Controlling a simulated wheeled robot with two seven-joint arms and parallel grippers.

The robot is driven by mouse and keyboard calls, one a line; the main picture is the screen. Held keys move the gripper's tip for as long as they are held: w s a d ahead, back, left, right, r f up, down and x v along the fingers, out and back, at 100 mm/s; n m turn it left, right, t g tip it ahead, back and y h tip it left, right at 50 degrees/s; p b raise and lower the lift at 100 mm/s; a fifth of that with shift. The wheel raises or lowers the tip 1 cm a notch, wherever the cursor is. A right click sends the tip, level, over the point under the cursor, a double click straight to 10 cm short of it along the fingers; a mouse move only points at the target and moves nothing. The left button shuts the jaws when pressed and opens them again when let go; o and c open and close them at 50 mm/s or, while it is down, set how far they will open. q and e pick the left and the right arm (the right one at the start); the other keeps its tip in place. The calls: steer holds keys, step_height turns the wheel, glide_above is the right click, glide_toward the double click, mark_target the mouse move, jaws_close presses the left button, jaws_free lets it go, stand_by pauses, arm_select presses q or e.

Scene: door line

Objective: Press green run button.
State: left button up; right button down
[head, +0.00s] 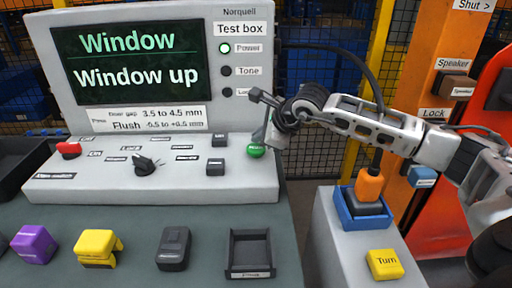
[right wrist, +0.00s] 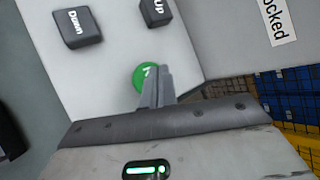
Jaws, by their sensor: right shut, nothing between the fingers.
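The green run button (head: 256,151) sits at the right end of the test box's sloped grey panel (head: 100,183). In the right wrist view the green button (right wrist: 144,76) shows just beyond my fingertips, partly covered by them. My right gripper (head: 262,138) is shut and empty, with its fingers pointing down at the button. In the right wrist view the shut fingers (right wrist: 163,75) overlap the button's right part; I cannot tell whether they touch it. The screen (head: 132,62) reads "Window" and "Window up", and the Power lamp (head: 224,48) is lit green. My left gripper is not in view.
Black Up (right wrist: 156,11) and Down (right wrist: 77,27) keys sit near the button. The panel also has a red switch (head: 68,149) and a black knob (head: 147,165). Purple (head: 34,244), yellow (head: 97,248) and black (head: 174,249) parts lie in front. An orange connector (head: 369,185) stands at right.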

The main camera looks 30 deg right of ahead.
stand_by(0.8)
steer(key=shift+f+b, duration=0.45)
steer(key=shift+b, duration=0.15)
steer(key=shift+f+b, duration=0.6)
steer(key=shift+b, duration=0.1)
stand_by(0.5)
stand_by(0.3)
steer(key=shift+r+p, duration=0.45)
steer(key=shift+r, duration=0.55)
